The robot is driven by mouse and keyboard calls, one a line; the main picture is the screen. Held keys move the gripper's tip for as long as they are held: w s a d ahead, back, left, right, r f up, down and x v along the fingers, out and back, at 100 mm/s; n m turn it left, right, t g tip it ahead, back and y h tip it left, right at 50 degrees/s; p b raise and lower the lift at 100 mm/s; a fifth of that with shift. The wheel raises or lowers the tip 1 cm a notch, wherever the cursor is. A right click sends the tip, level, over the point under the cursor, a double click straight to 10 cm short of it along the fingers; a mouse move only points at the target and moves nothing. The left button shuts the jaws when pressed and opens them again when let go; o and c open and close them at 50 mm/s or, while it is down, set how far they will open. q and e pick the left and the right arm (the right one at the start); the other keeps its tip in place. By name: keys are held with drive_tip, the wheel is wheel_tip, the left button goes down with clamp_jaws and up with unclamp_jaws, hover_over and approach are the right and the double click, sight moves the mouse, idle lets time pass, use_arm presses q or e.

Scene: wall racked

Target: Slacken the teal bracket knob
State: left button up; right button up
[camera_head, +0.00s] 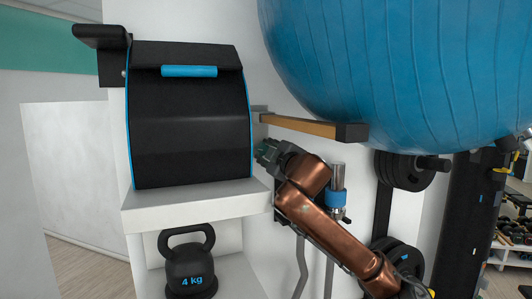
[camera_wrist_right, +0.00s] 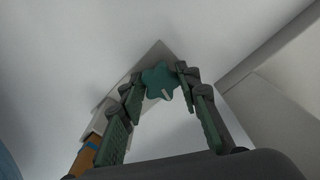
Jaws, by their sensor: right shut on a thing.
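The teal bracket knob (camera_wrist_right: 158,78) is star-shaped with a small pale mark near its lower edge. It sits against a light grey angular plate (camera_wrist_right: 150,62) on the white wall in the right wrist view. My right gripper (camera_wrist_right: 160,84) has its green-padded fingers on either side of the knob and is shut on it. In the head view the right gripper (camera_head: 266,151) is beside the shelf edge, under the wooden bracket arm (camera_head: 300,125), and the knob cannot be made out there. My left gripper is in neither view.
A big blue ball (camera_head: 400,70) bulges above the bracket arm. A black bag (camera_head: 190,120) stands on the white shelf (camera_head: 195,200) left of my gripper. A kettlebell (camera_head: 187,265) is below. A metal post with a blue collar (camera_head: 336,198) and black plates (camera_head: 402,170) are to the right.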

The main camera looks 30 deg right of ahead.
drive_tip(key=n, duration=0.5)
drive_tip(key=shift+r, duration=0.15)
idle(0.5)
drive_tip(key=o, duration=1.2)
drive_tip(key=shift+c, duration=0.2)
drive_tip(key=shift+s, duration=0.1)
drive_tip(key=s+a, duration=0.2)
drive_tip(key=s, duration=0.9)
drive_tip(key=shift+s, duration=0.3)
drive_tip(key=shift+d, duration=0.1)
